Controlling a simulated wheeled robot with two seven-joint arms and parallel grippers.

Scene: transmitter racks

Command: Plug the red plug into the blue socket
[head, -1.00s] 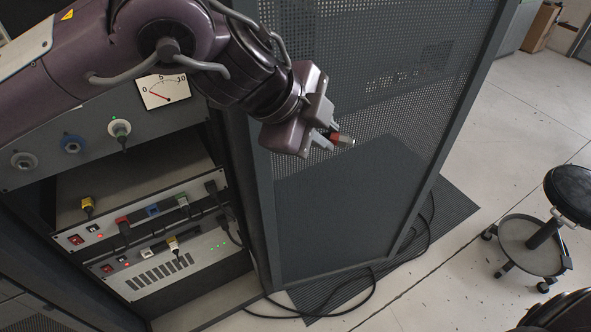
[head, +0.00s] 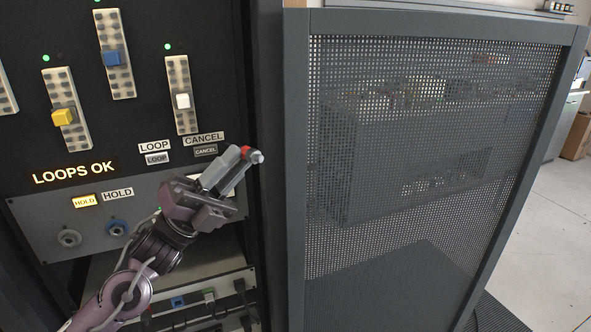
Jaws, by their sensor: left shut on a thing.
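My left gripper (head: 228,170) is raised in front of the upper panel, shut on the red plug (head: 247,152). The plug shows as a red band with a pale metal end past the fingertips, pointing up and right; the rest of it is hidden by the fingers. A small blue rectangular socket (head: 178,302) shows on the lower unit, below the gripper. My right gripper is not in view.
Sliders with yellow (head: 62,117), blue (head: 112,58) and white (head: 183,101) knobs are above. A mesh-sided cabinet (head: 430,235) stands close on the right. Black plugs (head: 240,286) fill part of the lower unit.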

